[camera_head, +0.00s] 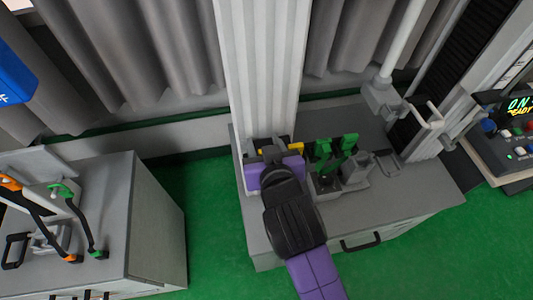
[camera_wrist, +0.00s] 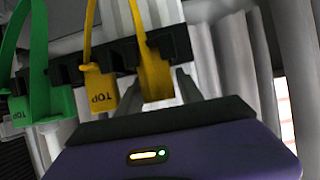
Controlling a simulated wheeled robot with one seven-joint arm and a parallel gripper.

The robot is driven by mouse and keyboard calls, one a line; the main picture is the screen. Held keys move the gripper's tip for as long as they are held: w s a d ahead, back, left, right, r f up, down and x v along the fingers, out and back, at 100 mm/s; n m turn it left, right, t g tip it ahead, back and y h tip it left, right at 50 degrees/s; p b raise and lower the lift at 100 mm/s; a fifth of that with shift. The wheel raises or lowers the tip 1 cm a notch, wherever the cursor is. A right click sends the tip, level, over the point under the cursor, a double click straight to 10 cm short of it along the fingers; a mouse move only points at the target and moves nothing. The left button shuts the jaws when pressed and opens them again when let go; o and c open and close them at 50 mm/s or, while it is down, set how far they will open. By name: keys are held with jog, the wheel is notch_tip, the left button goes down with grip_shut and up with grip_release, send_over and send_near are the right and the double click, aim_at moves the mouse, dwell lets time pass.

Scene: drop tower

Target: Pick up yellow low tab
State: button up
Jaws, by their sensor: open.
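In the wrist view, a yellow tab (camera_wrist: 152,70) hangs from a dark rack (camera_wrist: 62,74) and shows no readable label. It stands between the fingers of my gripper (camera_wrist: 157,84), which are apart on either side of it; contact cannot be told. A second yellow tab marked TOP (camera_wrist: 103,92) hangs just to its left. In the head view my gripper (camera_head: 272,152) is at the left end of the grey cabinet, in front of the white column. A bit of yellow (camera_head: 296,148) shows beside it; the rest is hidden by my gripper.
Green tabs (camera_head: 335,150) stand right of my gripper, and one marked TOP (camera_wrist: 40,105) is left in the wrist view. A grey block (camera_head: 357,168) sits on the grey cabinet (camera_head: 400,195). A white ribbed column (camera_head: 262,70) rises close behind. Green floor lies left.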

grip_shut()
jog(key=shift+r, duration=0.15)
